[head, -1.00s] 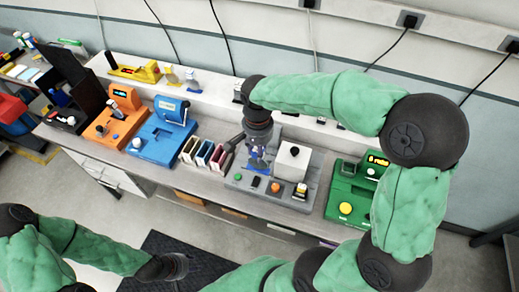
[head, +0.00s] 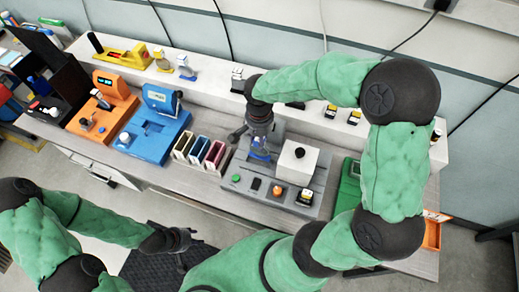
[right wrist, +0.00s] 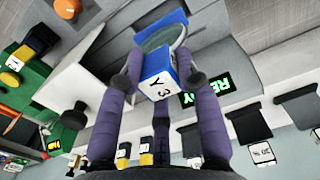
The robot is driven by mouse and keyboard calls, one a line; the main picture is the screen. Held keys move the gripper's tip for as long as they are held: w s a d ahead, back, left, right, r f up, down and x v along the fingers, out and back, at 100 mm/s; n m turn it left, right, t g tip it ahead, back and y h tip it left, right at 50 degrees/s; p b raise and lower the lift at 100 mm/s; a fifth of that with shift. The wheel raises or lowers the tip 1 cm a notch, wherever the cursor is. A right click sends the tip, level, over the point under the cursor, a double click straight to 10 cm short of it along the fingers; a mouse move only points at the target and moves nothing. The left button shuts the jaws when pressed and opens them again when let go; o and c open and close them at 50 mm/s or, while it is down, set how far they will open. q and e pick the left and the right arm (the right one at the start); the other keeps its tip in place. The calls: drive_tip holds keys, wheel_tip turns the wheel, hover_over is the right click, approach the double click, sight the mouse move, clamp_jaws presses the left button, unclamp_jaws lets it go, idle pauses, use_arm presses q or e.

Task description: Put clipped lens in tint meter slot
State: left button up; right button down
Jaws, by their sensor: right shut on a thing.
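My right gripper (head: 258,146) is shut on a blue clip (right wrist: 158,70) whose white face reads "Y 3". The clip holds a round, clear lens (right wrist: 163,36) in a pale ring, up against a grey surface in the right wrist view. In the head view, the blue clip (head: 260,156) is at the grey device (head: 233,196), left of its white box (head: 296,160). The slot is hidden, so I cannot tell whether the lens is in it. A green "READY" display (right wrist: 206,88) shows beside the clip. My left gripper (head: 178,240) hangs low in front of the bench; its fingers are unclear.
Left along the bench stand several coloured holders (head: 201,151), a blue device (head: 152,131) and an orange device (head: 101,115). A green device (head: 346,185) is partly behind my right arm. Several small clipped pieces stand on the raised back shelf (head: 215,82).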

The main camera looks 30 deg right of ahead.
sight(259, 155)
drive_tip(key=shift+f+b, duration=0.35)
drive_tip(key=shift+f, duration=2.3)
drive_tip(key=shift+f, duration=0.15)
drive_tip(key=c, duration=0.9)
unclamp_jaws()
drive_tip(key=shift+o, duration=0.2)
drive_tip(key=shift+r, duration=0.2)
wheel_tip(259, 155, up, 12)
drive_tip(key=shift+f+p, duration=0.1)
drive_tip(key=shift+p, duration=0.7)
